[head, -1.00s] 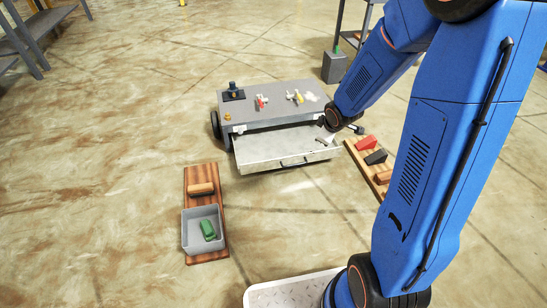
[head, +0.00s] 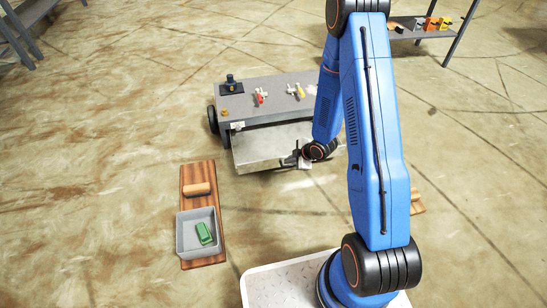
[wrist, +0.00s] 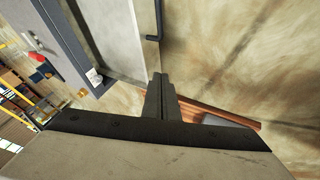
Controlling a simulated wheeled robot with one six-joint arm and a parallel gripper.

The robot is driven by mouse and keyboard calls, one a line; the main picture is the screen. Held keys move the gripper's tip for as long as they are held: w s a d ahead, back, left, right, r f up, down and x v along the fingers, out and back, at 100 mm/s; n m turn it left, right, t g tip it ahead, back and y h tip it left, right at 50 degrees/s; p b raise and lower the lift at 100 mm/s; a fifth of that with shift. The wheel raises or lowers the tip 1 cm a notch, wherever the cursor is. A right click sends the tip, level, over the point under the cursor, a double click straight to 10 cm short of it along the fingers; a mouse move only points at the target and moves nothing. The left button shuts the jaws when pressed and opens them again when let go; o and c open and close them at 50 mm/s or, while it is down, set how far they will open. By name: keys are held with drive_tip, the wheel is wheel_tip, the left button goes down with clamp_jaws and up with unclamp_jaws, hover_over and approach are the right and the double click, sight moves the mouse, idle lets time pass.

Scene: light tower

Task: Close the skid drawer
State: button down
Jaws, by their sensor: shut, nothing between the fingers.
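The grey skid (head: 275,92) stands on the floor with its pale metal drawer (head: 262,146) pulled out toward me. My arm hides the drawer's right part in the head view.
A wooden board (head: 196,172) with a grey bin (head: 183,235) and green block (head: 204,233) lies at front left. Another board (head: 417,202) is mostly hidden behind my arm. A shelf (head: 425,31) stands back right.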

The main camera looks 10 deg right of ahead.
drive_tip(key=shift+a+f, duration=0.5)
drive_tip(key=shift+f, duration=0.6)
approach(270, 162)
wheel_tip(270, 162, down, 4)
drive_tip(key=a, duration=0.1)
drive_tip(key=shift+w+a+r, duration=0.15)
drive_tip(key=shift+w, duration=0.85)
drive_tip(key=shift+w, duration=0.1)
